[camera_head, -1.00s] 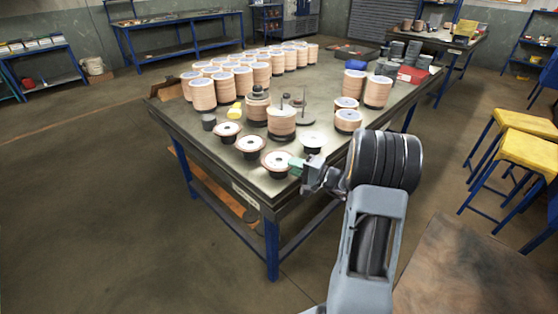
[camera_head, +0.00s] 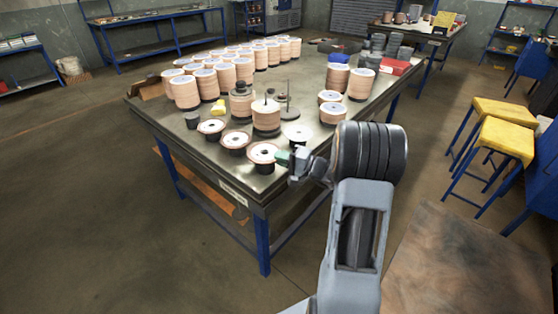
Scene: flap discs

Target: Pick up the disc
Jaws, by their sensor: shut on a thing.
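Several discs stand on the dark metal table (camera_head: 212,163). A white-topped disc with a reddish rim (camera_head: 262,153) sits on a small dark stand near the table's front corner. My gripper (camera_head: 283,158), with greenish fingertips, is shut on the right edge of this disc. Two similar discs stand on dark stands to its left, the nearer one (camera_head: 236,140) and the farther one (camera_head: 211,127). A paler disc (camera_head: 297,133) sits just behind my gripper. The fingertips are small, and the far side of the grip is hidden.
Tall stacks of tan discs (camera_head: 266,117) fill the table behind, some around upright rods. A yellow block (camera_head: 218,107) and a dark cup (camera_head: 192,120) lie to the left. Yellow-seated stools (camera_head: 508,138) stand right of the table. The floor in front is clear.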

